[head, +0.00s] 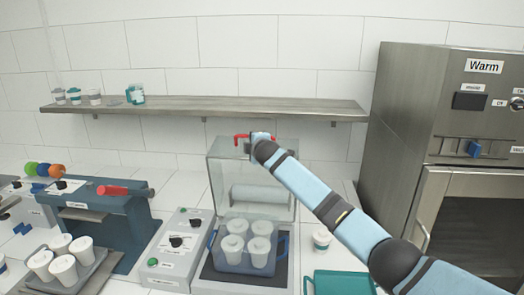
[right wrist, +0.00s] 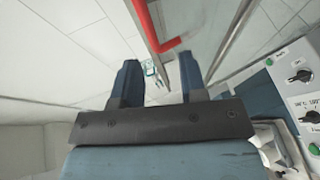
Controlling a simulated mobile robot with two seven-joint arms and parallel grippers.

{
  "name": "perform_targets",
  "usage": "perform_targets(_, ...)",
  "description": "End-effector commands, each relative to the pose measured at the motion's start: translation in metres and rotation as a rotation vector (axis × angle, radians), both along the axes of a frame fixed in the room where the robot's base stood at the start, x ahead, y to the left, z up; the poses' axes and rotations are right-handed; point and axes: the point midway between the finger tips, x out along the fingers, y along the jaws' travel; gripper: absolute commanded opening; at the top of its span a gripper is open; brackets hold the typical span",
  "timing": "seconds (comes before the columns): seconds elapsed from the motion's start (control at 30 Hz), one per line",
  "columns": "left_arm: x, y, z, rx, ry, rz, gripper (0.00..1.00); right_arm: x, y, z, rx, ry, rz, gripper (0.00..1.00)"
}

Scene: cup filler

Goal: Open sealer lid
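The sealer (head: 197,277) stands on the counter in the middle of the head view. Its clear lid (head: 222,172) stands raised and upright at the back, with a red handle (head: 240,138) along its top edge. The handle shows in the right wrist view (right wrist: 148,27), beyond the fingertips. My right gripper (head: 262,136) is beside the handle's right end. In the right wrist view my right gripper (right wrist: 160,72) has its fingers apart with nothing between them. Whether it touches the lid cannot be told. My left gripper is not in view.
A blue tray (head: 228,267) with several white lidded cups sits in the sealer. A control box (head: 165,270) stands left of it, and a teal tray (head: 340,285) lies at right. A shelf (head: 215,105) runs behind; a steel warmer (head: 400,120) stands at right.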

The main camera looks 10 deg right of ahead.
Motion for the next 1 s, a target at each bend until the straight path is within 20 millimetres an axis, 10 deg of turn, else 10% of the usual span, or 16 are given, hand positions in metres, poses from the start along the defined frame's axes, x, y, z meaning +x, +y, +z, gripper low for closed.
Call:
perform_targets(0.5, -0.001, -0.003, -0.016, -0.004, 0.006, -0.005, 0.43, -0.087, -0.011, 0.017, -0.001, -0.002, 0.001, 0.39)
perform_targets(1.0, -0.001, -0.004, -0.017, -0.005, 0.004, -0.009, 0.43, -0.106, -0.013, 0.022, -0.001, 0.0, 0.0, 0.39)
